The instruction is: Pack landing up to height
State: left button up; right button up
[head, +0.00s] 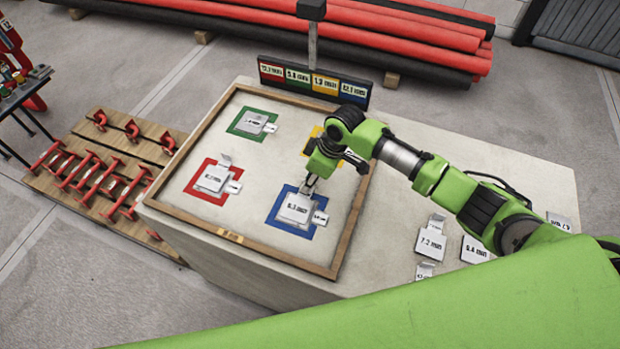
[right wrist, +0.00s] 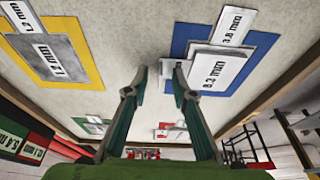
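A blue square (head: 283,223) on the board carries a silver plate (head: 296,207) reading about 8.2 mm and a smaller plate (head: 320,217). Both show in the right wrist view, the larger plate (right wrist: 213,70) and the smaller reading 3.8 mm (right wrist: 229,27). My right gripper (head: 309,186) is just above that stack; in the right wrist view its fingers (right wrist: 158,80) are apart. One finger is close to the larger plate's edge; contact is unclear. Plates also lie on the red (head: 197,190), green (head: 240,122) and yellow (right wrist: 88,65) squares. My left gripper is not in view.
Loose plates, 7.2 mm (head: 430,243) and 6.4 mm (head: 475,249), lie right of the wooden frame (head: 350,228). A coloured sign with mm values (head: 313,81) stands at the back. A rack of red fittings (head: 100,180) is left of the table; red pipes (head: 400,30) lie behind.

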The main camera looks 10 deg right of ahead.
jog(key=v, duration=1.2)
dwell(0.5)
